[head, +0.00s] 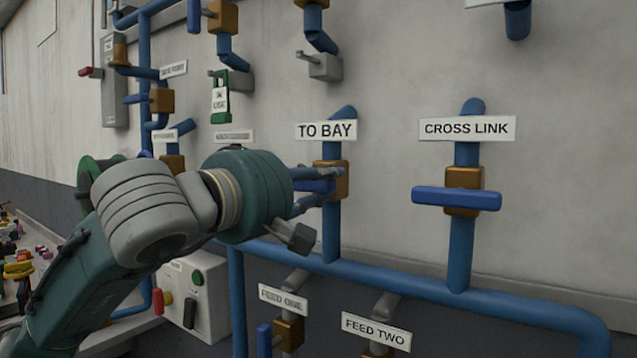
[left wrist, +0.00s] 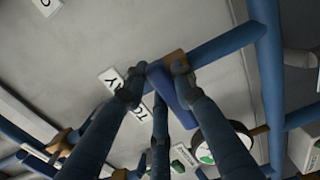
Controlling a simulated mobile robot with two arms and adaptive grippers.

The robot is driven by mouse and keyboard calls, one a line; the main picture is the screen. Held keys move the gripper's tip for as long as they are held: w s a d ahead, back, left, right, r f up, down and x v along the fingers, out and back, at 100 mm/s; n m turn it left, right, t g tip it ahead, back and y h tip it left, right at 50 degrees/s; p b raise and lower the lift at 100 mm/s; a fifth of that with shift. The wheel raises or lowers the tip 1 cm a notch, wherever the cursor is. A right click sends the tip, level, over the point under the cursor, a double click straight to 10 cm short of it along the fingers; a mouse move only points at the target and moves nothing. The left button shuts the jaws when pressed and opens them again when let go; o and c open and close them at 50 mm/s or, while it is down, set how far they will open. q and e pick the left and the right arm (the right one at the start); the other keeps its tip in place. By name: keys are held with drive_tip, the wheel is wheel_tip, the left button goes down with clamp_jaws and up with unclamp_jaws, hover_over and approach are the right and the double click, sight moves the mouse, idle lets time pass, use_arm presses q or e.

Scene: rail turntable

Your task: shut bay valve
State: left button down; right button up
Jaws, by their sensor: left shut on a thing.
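The bay valve sits on a vertical blue pipe under the TO BAY sign (head: 326,131). Its body is a brass block (head: 342,181), and its blue handle (head: 316,186) lies about level, across the pipe. My left gripper (head: 327,185) is shut on this handle, with fingers above and below it. In the left wrist view the fingers of my left gripper (left wrist: 155,82) are on both sides of the blue handle (left wrist: 182,112), beside the brass body (left wrist: 173,59). Part of the handle is hidden by the fingers. My right gripper is not in view.
To the right is the CROSS LINK valve, its blue handle (head: 456,198) also level across its pipe. Below are the FEED ONE sign (head: 283,300) and FEED TWO sign (head: 376,331) with valves. A grey control box (head: 207,312) stands lower left. More pipes and valves crowd the upper left.

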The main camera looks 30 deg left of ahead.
use_arm(q)
drive_tip(key=shift+f+m, duration=0.2)
drive_tip(key=shift+m, duration=0.1)
drive_tip(key=c, duration=1.6)
unclamp_jaws()
drive_tip(key=shift+c, duration=0.2)
drive_tip(key=shift+o, duration=1.3)
drive_tip(key=shift+r, duration=0.1)
drive_tip(key=s+a, duration=0.1)
drive_tip(key=s, duration=1.1)
drive_tip(key=shift+a, duration=0.3)
